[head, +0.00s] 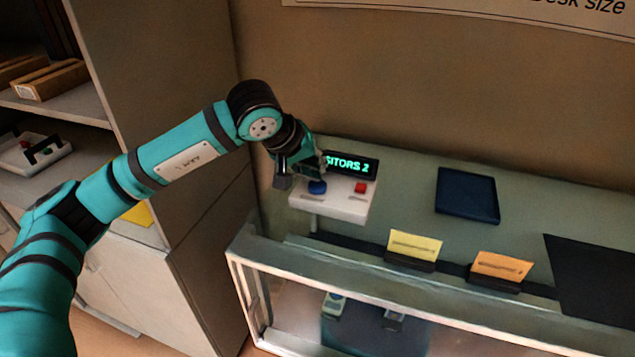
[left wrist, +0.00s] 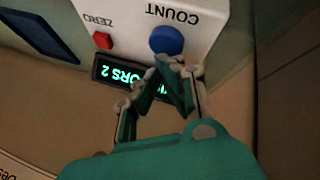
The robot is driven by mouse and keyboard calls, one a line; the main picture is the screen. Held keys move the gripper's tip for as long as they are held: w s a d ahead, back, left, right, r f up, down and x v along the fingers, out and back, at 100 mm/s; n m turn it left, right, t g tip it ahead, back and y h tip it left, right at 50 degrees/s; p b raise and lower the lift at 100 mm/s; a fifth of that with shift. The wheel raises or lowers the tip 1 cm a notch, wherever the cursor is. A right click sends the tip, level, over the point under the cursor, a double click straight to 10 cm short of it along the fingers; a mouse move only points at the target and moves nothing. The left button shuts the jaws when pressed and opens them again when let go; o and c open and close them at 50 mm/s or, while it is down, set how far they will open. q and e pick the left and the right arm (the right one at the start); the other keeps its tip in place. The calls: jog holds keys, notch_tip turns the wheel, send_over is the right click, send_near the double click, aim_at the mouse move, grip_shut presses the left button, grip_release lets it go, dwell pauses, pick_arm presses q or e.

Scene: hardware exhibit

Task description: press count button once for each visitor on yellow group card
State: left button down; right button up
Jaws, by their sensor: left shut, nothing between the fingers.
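A white counter box (head: 346,208) stands on the counter, with a blue button (head: 317,187), a red button (head: 361,187) and a dark display (head: 358,165). The visible part of the display reads "SITORS 2" in green. In the left wrist view the blue button (left wrist: 166,40) is beside the word COUNT, upside down. My left gripper (head: 312,174) is shut and empty, its fingertips (left wrist: 178,66) close beside the blue button; I cannot tell whether they touch it. The yellow card (head: 415,245) stands in a dark holder; its print is too small to read.
An orange card (head: 502,265) stands right of the yellow one. A dark blue tray-like panel (head: 467,195) and a black mat (head: 600,280) lie on the counter. A glass case (head: 300,270) runs along the front. A shelf cabinet (head: 180,100) stands at left.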

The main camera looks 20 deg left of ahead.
pick_arm(q)
jog(key=shift+r, duration=0.3)
jog(key=shift+r+p, duration=0.3)
jog(key=shift+r, duration=0.25)
jog(key=shift+r+p, duration=0.9)
jog(key=shift+r, duration=1.05)
